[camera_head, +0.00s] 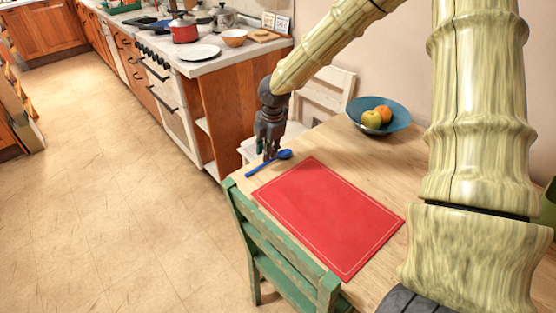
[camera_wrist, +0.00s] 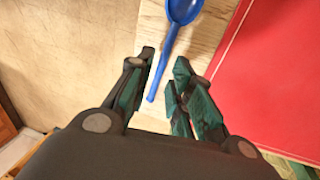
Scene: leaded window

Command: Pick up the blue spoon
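The blue spoon (camera_head: 269,162) lies on the wooden table near its far left edge, beside the red placemat. In the wrist view the blue spoon (camera_wrist: 169,50) has its bowl at the top and its handle running down between the fingertips. My gripper (camera_head: 268,153) points down over the handle end of the spoon. In the wrist view my gripper (camera_wrist: 165,78) is open, with one finger on each side of the handle and a gap to each. I cannot tell the exact height of the fingertips above the table.
A red placemat (camera_head: 330,217) lies flat beside the spoon on the table (camera_head: 323,146). A blue bowl (camera_head: 396,111) with fruit stands toward the wall. A green chair (camera_head: 283,255) is at the front edge and a white chair (camera_head: 322,97) behind. A kitchen counter stands beyond.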

